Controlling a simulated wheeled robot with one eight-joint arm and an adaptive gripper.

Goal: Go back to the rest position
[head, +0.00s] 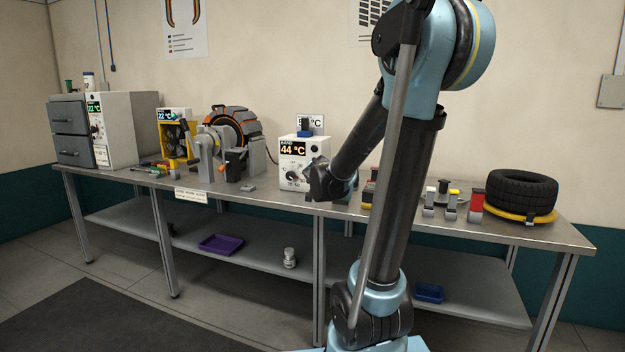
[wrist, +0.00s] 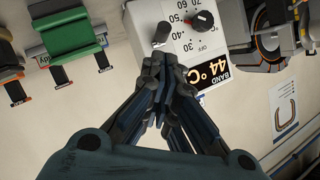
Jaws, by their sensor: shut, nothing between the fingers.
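My gripper (head: 318,182) is in front of the white band control box (head: 293,150) on the bench. The box display reads 44 °C. In the wrist view my gripper (wrist: 163,72) is shut and empty, its fingertips together just below the lever and dial on the box (wrist: 183,45). I cannot tell whether the fingertips touch the box. My arm reaches across from the right and hides part of the bench behind it.
A tyre (head: 520,190) lies on a yellow ring at the right end of the bench (head: 480,222). An orange-black clamp machine (head: 232,128) and a grey cabinet (head: 68,130) stand on the left. The lower shelf holds a purple tray (head: 221,244) and a blue tray (head: 429,292).

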